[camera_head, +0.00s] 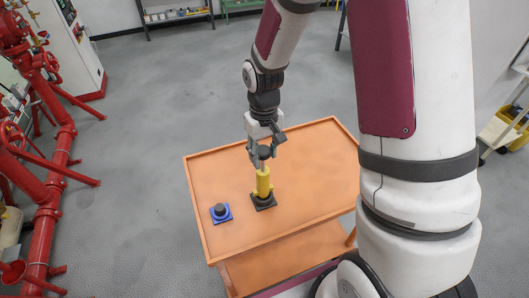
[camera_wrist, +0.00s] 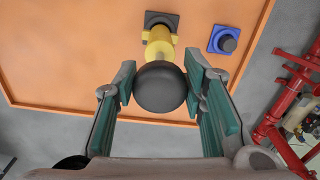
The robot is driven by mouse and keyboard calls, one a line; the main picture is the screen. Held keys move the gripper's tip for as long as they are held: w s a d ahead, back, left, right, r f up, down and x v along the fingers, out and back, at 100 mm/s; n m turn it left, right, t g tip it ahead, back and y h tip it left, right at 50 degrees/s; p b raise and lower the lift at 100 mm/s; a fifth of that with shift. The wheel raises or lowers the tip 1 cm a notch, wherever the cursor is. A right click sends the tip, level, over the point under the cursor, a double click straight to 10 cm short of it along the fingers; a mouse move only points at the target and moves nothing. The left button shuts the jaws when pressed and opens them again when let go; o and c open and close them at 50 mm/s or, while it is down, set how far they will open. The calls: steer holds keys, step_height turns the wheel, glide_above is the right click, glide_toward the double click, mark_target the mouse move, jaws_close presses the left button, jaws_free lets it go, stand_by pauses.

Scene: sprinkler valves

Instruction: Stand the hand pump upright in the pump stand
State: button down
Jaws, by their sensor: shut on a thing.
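The hand pump (camera_head: 263,183) has a yellow body and a dark knob on top. It looks roughly upright over a black square base (camera_head: 265,202) on the orange table. In the wrist view, the yellow body (camera_wrist: 158,47) runs from the dark round knob (camera_wrist: 160,88) to the black base (camera_wrist: 152,18). My gripper (camera_head: 262,151) is above the pump and shut on its knob, with the green-padded fingers on either side. The black base appears to be the stand. I cannot tell whether the pump is fully seated in it.
A blue square block with a dark round top (camera_head: 221,212) sits on the orange table (camera_head: 315,190), left of the pump. The table's right side is mostly clear. Red pipes (camera_head: 55,165) stand on the left. A yellow mop bucket (camera_head: 505,128) is at the far right.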

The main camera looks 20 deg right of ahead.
steer(key=shift+f, duration=0.1)
steer(key=c, duration=1)
jaws_free()
step_height(320, 180, up, 12)
steer(key=b, duration=0.2)
steer(key=s+r+m+t, duration=0.1)
steer(key=s+r+t, duration=0.4)
steer(key=s+r, duration=0.9)
steer(key=s, duration=0.3)
steer(key=shift+s+m+t, duration=0.25)
steer(key=shift+m+t, duration=0.05)
